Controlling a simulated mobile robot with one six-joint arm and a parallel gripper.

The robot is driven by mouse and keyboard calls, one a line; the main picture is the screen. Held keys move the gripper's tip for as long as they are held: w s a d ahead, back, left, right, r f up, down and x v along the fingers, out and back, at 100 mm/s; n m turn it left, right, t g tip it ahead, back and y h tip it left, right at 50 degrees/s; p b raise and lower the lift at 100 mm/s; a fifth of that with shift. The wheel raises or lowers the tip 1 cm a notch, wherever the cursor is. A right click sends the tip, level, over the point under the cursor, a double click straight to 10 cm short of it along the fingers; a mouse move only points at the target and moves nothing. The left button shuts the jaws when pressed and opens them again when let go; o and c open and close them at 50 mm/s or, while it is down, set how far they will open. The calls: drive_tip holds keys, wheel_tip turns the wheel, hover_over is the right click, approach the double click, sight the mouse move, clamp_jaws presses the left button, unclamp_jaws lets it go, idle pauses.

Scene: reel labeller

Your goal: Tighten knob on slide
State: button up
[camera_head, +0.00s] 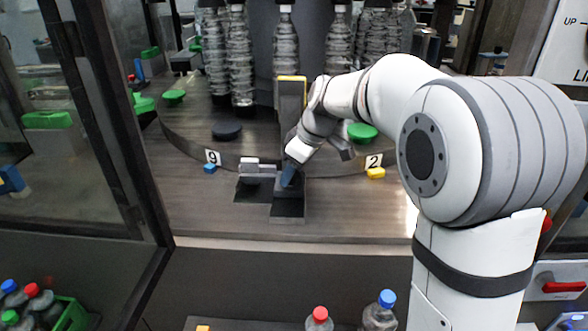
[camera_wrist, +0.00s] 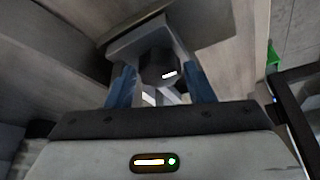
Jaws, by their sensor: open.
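In the wrist view, a dark round knob (camera_wrist: 158,66) with a small white mark sits on a grey bracket, the slide (camera_wrist: 128,47). The two blue fingers of my gripper (camera_wrist: 158,88) stand apart, one on each side of the knob. I cannot tell whether they touch it. In the head view, my gripper (camera_head: 288,176) points down over a dark base plate (camera_head: 288,208) at the front of the machine table. My gripper and wrist hide the knob there. A grey block (camera_head: 257,168) stands just left of my gripper.
A tall dark post with a yellow top (camera_head: 291,78) rises behind my gripper. Number tags 9 (camera_head: 213,157) and 2 (camera_head: 374,161) stand on either side. Clear bottles (camera_head: 286,45) hang behind. A glass door frame (camera_head: 125,120) stands left. Bottles with red (camera_head: 320,313) and blue caps (camera_head: 387,298) stand in front.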

drive_tip(key=c, duration=0.6)
drive_tip(key=shift+d, duration=0.1)
drive_tip(key=shift+c, duration=0.5)
